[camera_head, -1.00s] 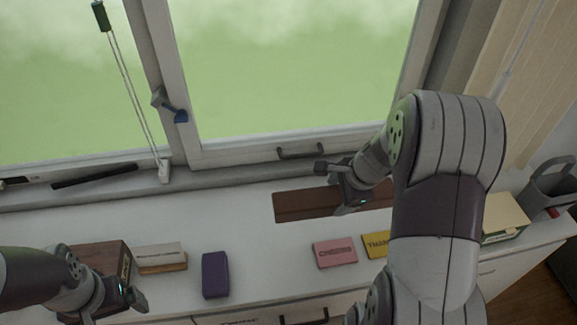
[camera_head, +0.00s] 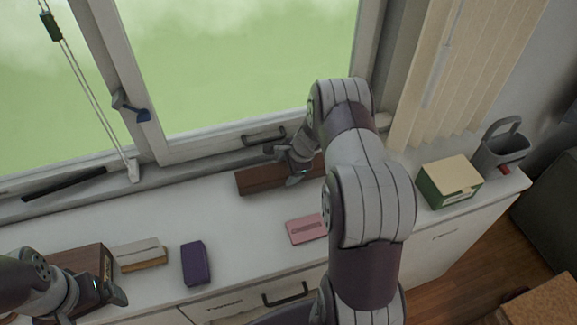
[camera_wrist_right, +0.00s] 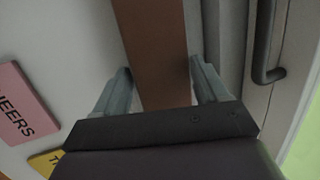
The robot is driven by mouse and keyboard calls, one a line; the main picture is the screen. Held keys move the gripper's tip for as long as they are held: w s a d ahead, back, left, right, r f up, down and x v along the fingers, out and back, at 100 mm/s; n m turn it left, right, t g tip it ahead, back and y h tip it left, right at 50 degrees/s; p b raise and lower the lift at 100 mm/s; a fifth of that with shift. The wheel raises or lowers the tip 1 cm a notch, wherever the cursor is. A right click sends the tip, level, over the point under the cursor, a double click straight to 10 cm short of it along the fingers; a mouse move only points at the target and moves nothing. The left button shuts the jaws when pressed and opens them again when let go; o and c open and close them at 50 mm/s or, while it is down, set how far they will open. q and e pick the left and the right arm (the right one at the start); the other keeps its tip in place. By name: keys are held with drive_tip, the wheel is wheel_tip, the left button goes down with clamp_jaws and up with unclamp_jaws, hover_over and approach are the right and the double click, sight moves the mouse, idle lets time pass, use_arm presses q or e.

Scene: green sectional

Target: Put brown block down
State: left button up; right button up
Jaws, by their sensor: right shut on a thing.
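The long brown block (camera_head: 262,179) is near the window sill at the back of the white counter. My right gripper (camera_head: 296,168) is at its right part, and my right arm hides its right end. In the right wrist view the brown block (camera_wrist_right: 158,50) runs between the two fingers of my right gripper (camera_wrist_right: 160,85), which is shut on it. I cannot tell if the block touches the counter. My left gripper (camera_head: 98,292) is at the lower left, by a dark brown box (camera_head: 85,262); whether its fingers are open is unclear.
On the white counter (camera_head: 150,213) are a cream-topped block (camera_head: 140,252), a purple block (camera_head: 196,264) and a pink block (camera_head: 307,229). A yellow block (camera_wrist_right: 45,162) shows in the wrist view. A green box (camera_head: 450,182) and grey container (camera_head: 503,147) stand right. The window handle (camera_head: 263,137) is close behind.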

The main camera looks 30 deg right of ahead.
drive_tip(key=o, duration=1.2)
drive_tip(key=shift+f, duration=0.1)
drive_tip(key=shift+o, duration=0.2)
drive_tip(key=shift+w, duration=0.1)
drive_tip(key=b+v, duration=0.1)
drive_tip(key=v, duration=1.1)
wheel_tip(320, 180, up, 6)
drive_tip(key=m+t+h, duration=0.2)
drive_tip(key=m+t, duration=0.1)
drive_tip(key=m, duration=1.6)
hover_over(283, 176)
drive_tip(key=a, duration=0.2)
drive_tip(key=s+a+m+g, duration=0.2)
drive_tip(key=s+a+m, duration=0.2)
drive_tip(key=m, duration=0.6)
drive_tip(key=s+a+f+m+g, duration=0.1)
drive_tip(key=s+a+m+g, duration=0.1)
drive_tip(key=s+m, duration=0.7)
drive_tip(key=s+a+f+m+g, duration=0.1)
drive_tip(key=s+a+m, duration=0.4)
drive_tip(key=m, duration=0.8)
drive_tip(key=shift+s+a+f+g+y, duration=0.2)
drive_tip(key=shift+s+a+g+y, duration=0.1)
drive_tip(key=shift+s+g, duration=0.3)
